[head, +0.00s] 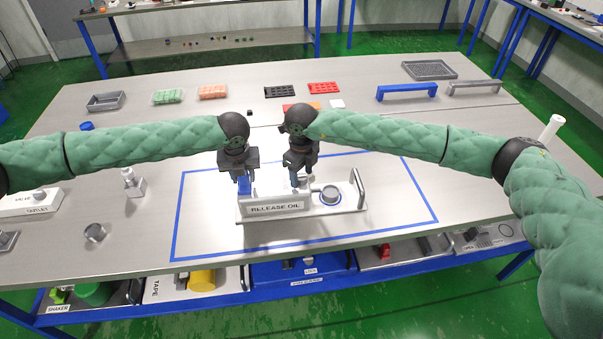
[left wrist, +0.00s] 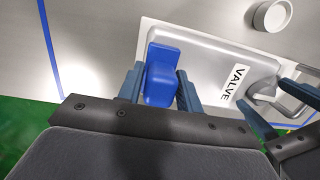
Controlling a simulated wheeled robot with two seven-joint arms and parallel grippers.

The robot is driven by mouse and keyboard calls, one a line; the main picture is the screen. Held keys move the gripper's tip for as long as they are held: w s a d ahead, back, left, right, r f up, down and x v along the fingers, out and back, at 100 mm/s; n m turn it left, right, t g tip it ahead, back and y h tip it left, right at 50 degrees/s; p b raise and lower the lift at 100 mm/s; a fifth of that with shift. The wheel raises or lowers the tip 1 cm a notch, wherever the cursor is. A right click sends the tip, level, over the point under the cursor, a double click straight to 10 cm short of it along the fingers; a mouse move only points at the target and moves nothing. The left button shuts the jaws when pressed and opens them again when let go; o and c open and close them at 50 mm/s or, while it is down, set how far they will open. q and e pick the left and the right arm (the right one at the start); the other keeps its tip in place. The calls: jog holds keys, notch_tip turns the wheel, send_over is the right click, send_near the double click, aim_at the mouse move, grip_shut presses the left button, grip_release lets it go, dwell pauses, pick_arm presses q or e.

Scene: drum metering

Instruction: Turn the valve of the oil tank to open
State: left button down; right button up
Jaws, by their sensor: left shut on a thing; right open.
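The oil tank unit (head: 300,212) is a grey metal tray-like body with a "RELEASE OIL" label on its front, inside a blue outline on the table. My left gripper (head: 244,180) is shut on the valve handle, one finger on each side. My right gripper (head: 298,182) is open over the middle of the unit. Its fingers partly hide the parts there.
A small metal fitting (head: 134,184) stands to the left. The outlined area's right side is clear.

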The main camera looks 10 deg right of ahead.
jog(key=c, duration=1)
jog(key=shift+n, duration=0.4)
jog(key=n, duration=0.3)
jog(key=shift+n, duration=0.3)
jog(key=n, duration=0.4)
jog(key=shift+n, duration=0.3)
jog(key=n, duration=0.8)
jog(key=shift+n, duration=0.6)
